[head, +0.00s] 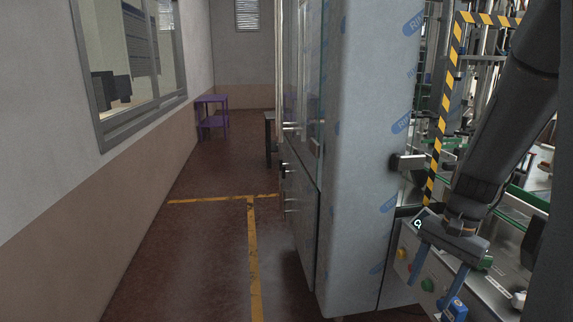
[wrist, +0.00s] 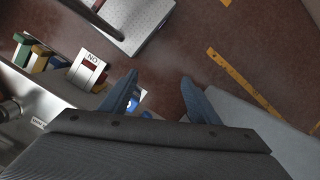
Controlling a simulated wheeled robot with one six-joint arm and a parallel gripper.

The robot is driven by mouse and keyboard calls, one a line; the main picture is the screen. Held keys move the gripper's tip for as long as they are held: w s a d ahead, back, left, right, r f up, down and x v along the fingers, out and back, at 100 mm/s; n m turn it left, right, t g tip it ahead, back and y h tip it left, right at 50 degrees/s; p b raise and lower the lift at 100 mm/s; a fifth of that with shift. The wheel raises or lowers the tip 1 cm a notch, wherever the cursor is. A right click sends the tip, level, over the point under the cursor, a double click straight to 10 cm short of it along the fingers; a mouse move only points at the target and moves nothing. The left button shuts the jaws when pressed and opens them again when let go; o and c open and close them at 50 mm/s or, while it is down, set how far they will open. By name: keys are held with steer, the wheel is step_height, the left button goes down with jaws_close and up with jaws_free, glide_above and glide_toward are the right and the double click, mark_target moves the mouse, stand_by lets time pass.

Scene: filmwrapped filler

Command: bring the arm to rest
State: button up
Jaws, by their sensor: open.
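My gripper (head: 431,297) hangs at the lower right of the head view, at the end of my dark arm, which comes down from the upper right. Its two blue-grey fingers are spread apart, with nothing between them. In the wrist view, my gripper (wrist: 160,79) also shows open, with red-brown floor visible between the fingers. In the head view the fingers are in front of a grey control panel (head: 402,258) with coloured buttons. I cannot tell whether they touch it. A small blue part shows beside the left finger in the wrist view.
A film-wrapped cabinet (head: 365,150) stands left of my arm. A black-and-yellow striped frame (head: 446,95) and machinery are close behind the arm. A purple shelf (head: 213,116) stands by the left wall. The floor aisle (head: 200,250) with yellow lines is clear.

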steer(key=s+a+n+t+h, duration=0.1)
steer(key=s+a+n, duration=0.1)
steer(key=a+n, duration=0.3)
steer(key=s+a+r+n+t+h, duration=0.1)
steer(key=a+n, duration=0.5)
steer(key=a, duration=0.6)
steer(key=shift+s+r, duration=0.25)
steer(key=shift+s, duration=0.3)
steer(key=shift+a, duration=0.1)
steer(key=shift+c, duration=0.4)
